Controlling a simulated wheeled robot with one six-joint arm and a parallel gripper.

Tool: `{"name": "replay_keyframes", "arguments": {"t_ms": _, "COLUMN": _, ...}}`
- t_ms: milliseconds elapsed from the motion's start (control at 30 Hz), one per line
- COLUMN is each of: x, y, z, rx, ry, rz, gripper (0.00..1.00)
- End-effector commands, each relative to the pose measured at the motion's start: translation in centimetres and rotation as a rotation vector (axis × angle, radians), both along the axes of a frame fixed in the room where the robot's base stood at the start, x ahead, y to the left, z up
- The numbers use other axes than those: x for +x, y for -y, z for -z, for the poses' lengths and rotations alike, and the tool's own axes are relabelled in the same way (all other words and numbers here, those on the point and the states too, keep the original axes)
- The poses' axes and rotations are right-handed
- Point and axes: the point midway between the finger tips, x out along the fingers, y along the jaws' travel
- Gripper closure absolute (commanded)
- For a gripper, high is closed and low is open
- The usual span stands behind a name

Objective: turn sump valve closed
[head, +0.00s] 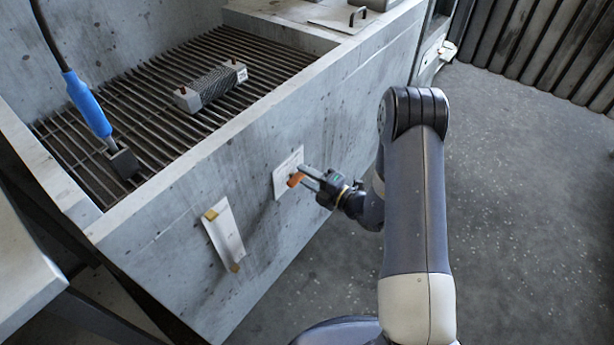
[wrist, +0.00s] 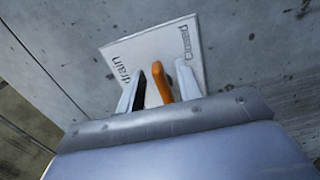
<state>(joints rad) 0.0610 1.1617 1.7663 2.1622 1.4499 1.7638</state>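The sump valve has an orange handle (head: 295,180) on the front wall of the grey tank. Behind it is a white label plate (head: 288,172). The orange handle (wrist: 160,82) stands between the two fingers of my gripper (wrist: 156,70), with a visible gap on each side. My gripper also shows in the head view (head: 309,178), reaching the handle from the right. The handle's pivot and exact pointing direction are hard to tell.
A white strip with tan ends (head: 224,233) hangs on the same wall, left of the valve. On the slatted grate (head: 150,85) lie a grey ribbed block (head: 211,87) and a blue-handled tool on a cable (head: 90,105). The floor at right is clear.

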Motion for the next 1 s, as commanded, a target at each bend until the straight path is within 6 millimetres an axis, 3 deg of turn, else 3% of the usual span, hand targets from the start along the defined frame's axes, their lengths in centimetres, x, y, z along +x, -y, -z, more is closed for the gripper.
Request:
{"name": "replay_keyframes", "arguments": {"t_ms": 267, "x": -0.5, "y": 0.7, "z": 0.0, "rx": -0.001, "ry": -0.001, "rz": 0.002, "gripper": 0.66}}
{"name": "replay_keyframes", "arguments": {"t_ms": 700, "x": -5.2, "y": 6.9, "z": -0.1, "rx": 0.0, "ry": -0.002, "rz": 0.005, "gripper": 0.66}}
{"name": "replay_keyframes", "arguments": {"t_ms": 1000, "x": -6.6, "y": 8.5, "z": 0.0, "rx": 0.0, "ry": 0.0, "rz": 0.0, "gripper": 0.66}}
